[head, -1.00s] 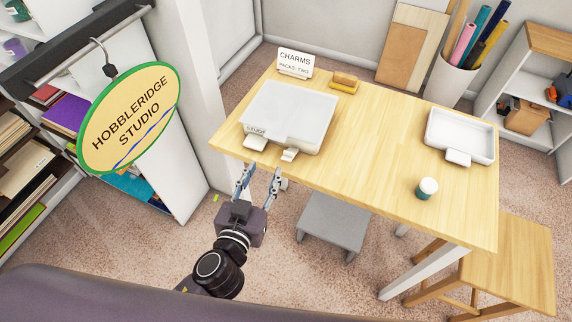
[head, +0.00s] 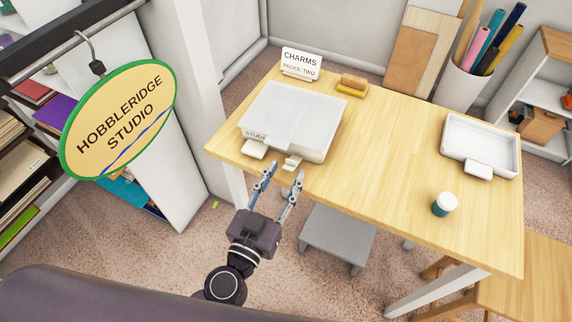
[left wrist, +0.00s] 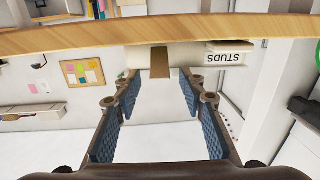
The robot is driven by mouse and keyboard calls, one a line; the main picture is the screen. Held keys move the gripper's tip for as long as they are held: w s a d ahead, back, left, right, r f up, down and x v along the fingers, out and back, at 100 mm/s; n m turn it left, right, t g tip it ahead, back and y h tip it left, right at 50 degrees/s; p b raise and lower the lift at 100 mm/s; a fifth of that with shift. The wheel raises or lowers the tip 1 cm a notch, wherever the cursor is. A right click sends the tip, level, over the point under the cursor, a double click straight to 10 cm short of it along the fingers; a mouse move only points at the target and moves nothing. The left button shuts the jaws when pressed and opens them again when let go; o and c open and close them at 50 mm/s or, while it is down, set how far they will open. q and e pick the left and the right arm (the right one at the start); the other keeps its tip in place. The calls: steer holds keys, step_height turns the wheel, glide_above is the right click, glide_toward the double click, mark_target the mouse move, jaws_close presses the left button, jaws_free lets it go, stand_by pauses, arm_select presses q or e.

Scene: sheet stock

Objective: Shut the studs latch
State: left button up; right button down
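A white case (head: 300,112) with its lid down sits on the table's left part. Its front edge carries a STUDS label (head: 256,135); the label also shows upside down in the left wrist view (left wrist: 229,58). Two pale latch flaps stick out at the front: a left flap (head: 254,149) by the label and a right flap (head: 291,162). My left gripper (head: 284,174) is open and empty, just in front of the right flap. In the left wrist view a brownish piece (left wrist: 160,62) shows beyond the open fingers (left wrist: 160,88). My right gripper is out of view.
A grey stool (head: 337,236) stands below. A hanging oval sign (head: 118,120) is at left.

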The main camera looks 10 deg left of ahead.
mark_target(288, 167)
arm_select(q)
steer(key=shift+w+d, duration=0.2)
steer(key=shift+w, duration=0.5)
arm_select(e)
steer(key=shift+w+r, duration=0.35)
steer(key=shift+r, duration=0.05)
